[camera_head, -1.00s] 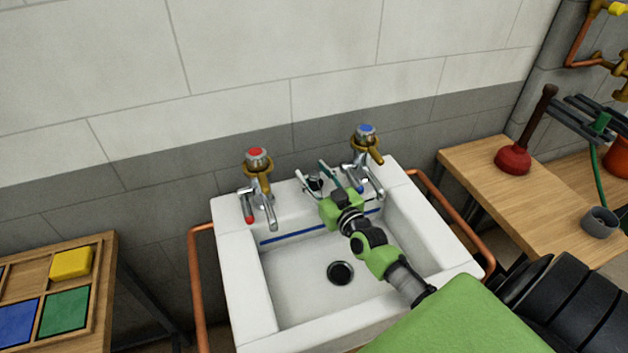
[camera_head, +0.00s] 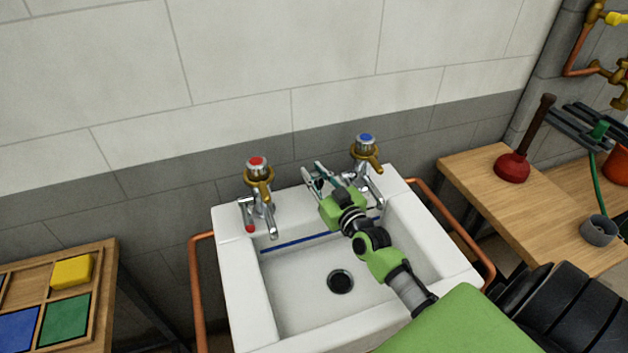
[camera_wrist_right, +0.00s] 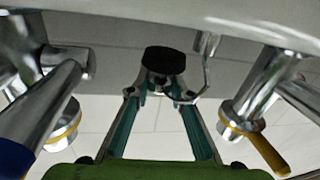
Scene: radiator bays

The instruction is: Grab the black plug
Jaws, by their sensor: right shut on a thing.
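The black plug (camera_wrist_right: 164,62) shows in the right wrist view as a dark round disc between my fingertips. In the head view it is a small dark spot (camera_head: 318,184) at the back ledge of the white sink (camera_head: 238,285), between the two taps. My right gripper (camera_head: 314,178) reaches over the sink from the right and is shut on the plug. Its teal fingers also show in the right wrist view (camera_wrist_right: 162,85), one on each side of the plug. I cannot tell whether the plug still touches the ledge. My left gripper is not in view.
The red-topped tap (camera_head: 258,190) stands left of the gripper and the blue-topped tap (camera_head: 366,155) close on its right. The drain (camera_head: 340,281) is open in the basin. A plunger (camera_head: 512,165) stands on the right bench. A block tray (camera_head: 95,300) is at the left.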

